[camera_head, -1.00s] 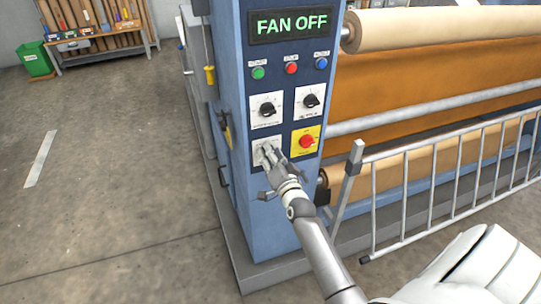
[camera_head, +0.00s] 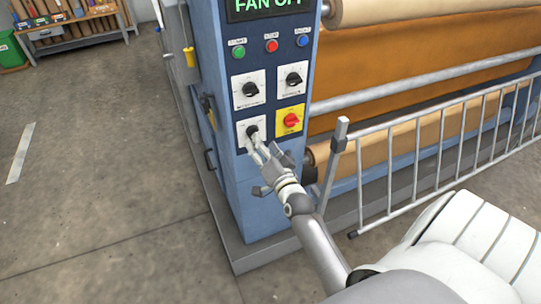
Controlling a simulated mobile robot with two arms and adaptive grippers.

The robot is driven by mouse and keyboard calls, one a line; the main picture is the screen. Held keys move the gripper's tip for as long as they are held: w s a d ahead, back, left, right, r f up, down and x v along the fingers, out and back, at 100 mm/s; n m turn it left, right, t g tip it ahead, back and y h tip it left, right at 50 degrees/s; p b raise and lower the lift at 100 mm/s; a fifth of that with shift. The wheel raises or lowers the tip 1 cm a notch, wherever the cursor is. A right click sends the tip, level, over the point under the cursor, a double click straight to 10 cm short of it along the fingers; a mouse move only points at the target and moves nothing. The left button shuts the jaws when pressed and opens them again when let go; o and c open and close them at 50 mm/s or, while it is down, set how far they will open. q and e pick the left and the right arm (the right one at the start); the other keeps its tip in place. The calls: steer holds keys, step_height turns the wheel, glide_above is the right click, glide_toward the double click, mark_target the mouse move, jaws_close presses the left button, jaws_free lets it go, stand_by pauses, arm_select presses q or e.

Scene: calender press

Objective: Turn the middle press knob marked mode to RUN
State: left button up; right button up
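The blue press column (camera_head: 262,198) carries several knobs, but their small labels are too blurred to read, so I cannot tell which is marked mode. Black knobs sit on the upper left white plate (camera_head: 249,101) and upper right white plate (camera_head: 293,91). The lower left black knob (camera_head: 252,131) is on another white plate, beside a red knob (camera_head: 291,120) on yellow. My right gripper (camera_head: 262,148) is just below and in front of the lower left knob, fingers apart, nothing seen between them. Contact with the knob cannot be told. My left gripper is not in view.
The display (camera_head: 265,5) reads FAN OFF, partly cut off. Green, red and blue buttons lie below it. A metal railing (camera_head: 420,150) stands right of my arm before the rollers. Open floor (camera_head: 90,180) lies left.

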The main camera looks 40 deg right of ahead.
steer(key=v, duration=0.6)
steer(key=shift+s, duration=0.2)
steer(key=s+a+f+n+g+y, duration=0.1)
steer(key=s+a+f+n+g, duration=0.15)
steer(key=f, duration=0.75)
steer(key=s+a+f+n+g+y, duration=0.2)
steer(key=s+a+f, duration=0.15)
steer(key=f, duration=0.75)
steer(key=s+a+f+n+g+y, duration=0.1)
steer(key=s+a+f+n+g, duration=0.2)
steer(key=f, duration=0.7)
steer(key=s+a+f+n+g+y, duration=0.1)
steer(key=s+a+f+n+g, duration=0.25)
steer(key=s+f, duration=1)
steer(key=s+f+n+g, duration=0.1)
steer(key=s+f+g, duration=0.1)
steer(key=s, duration=0.7)
steer(key=s+f+n+g, duration=0.2)
steer(key=s+f+g, duration=0.1)
steer(key=s, duration=0.6)
steer(key=shift+s+d+f+h, duration=0.35)
steer(key=shift+d+f, duration=0.15)
steer(key=shift+f, duration=0.25)
